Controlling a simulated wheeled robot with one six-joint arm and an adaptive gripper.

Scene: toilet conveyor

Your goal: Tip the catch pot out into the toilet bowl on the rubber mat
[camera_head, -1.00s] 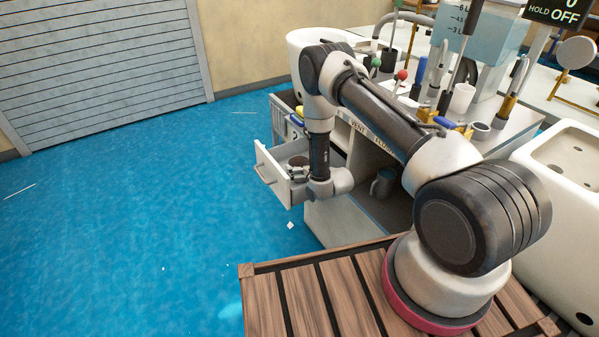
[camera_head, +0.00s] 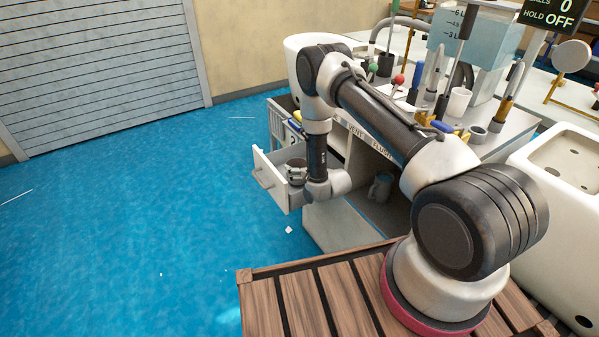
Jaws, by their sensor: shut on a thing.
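My gripper (camera_head: 296,172) is low at the open white drawer (camera_head: 270,178), mostly hidden by my wrist. It is shut on a small dark round thing in or just above the drawer; I cannot tell whether this is the catch pot. A grey-blue mug-like pot (camera_head: 380,187) stands apart in the open cabinet bay to the right of my wrist. A large white bowl-shaped fixture (camera_head: 309,44) at the back left of the bench may be the toilet bowl. My arm covers part of it. I cannot make out the rubber mat.
The bench (camera_head: 520,122) holds levers, tubes and a white cup (camera_head: 458,101). A white fixture with holes (camera_head: 570,165) stands at the right. A slatted wooden platform (camera_head: 290,300) is under my arm's base. The blue floor (camera_head: 130,220) at the left is mostly clear.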

